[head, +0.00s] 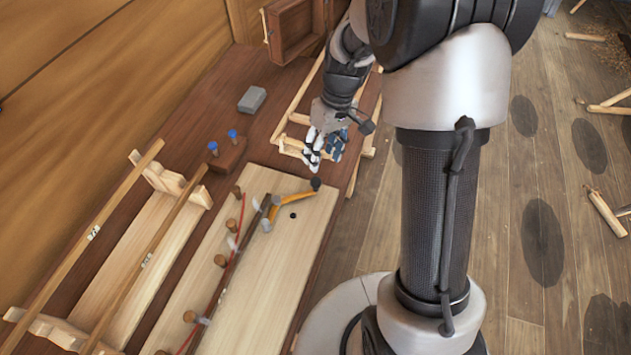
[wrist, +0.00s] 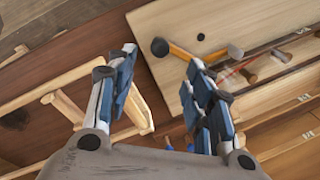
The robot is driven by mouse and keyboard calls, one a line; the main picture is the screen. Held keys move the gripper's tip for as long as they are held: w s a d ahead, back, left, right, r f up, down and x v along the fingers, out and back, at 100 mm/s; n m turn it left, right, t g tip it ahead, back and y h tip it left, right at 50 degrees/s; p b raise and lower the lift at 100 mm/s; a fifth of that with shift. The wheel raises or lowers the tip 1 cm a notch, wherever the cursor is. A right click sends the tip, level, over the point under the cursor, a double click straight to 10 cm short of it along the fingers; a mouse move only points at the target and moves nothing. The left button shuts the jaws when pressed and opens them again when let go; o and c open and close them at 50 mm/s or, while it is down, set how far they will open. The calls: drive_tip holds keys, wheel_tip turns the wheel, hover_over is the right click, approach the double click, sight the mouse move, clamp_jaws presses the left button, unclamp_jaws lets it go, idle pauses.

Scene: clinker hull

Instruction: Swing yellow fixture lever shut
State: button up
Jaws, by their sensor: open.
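The yellow fixture lever (head: 288,203) lies on the pale wooden board (head: 280,270), near the board's far end. It is slanted, with a black knob (head: 315,184) at its free end. The lever also shows in the wrist view (wrist: 183,53), with its knob at the left and a grey metal piece (wrist: 235,52) at its other end. A small black spot (head: 293,215) is on the board beside it. My gripper (head: 323,155) is open and empty, beyond the knob in the head view and apart from it. In the wrist view my gripper (wrist: 160,72) has its fingers spread below the lever.
Several wooden pegs and a red line run along a dark strip (head: 225,275) on the board. A small block with blue-topped pins (head: 226,154), a grey block (head: 252,99) and a wooden frame (head: 290,143) stand nearby. Long wooden rails (head: 130,275) lie at the left.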

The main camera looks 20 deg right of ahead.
sight(317, 179)
drive_tip(key=f+b, duration=0.1)
drive_tip(key=f, duration=0.2)
drive_tip(key=a+f, duration=0.1)
drive_tip(key=f, duration=0.3)
drive_tip(key=a+f+b, duration=0.1)
drive_tip(key=f, duration=0.3)
drive_tip(key=shift+s+f+b, duration=0.15)
drive_tip(key=shift+s+b, duration=0.15)
drive_tip(key=shift+s, duration=0.1)
drive_tip(key=shift+c, duration=0.2)
clamp_jaws()
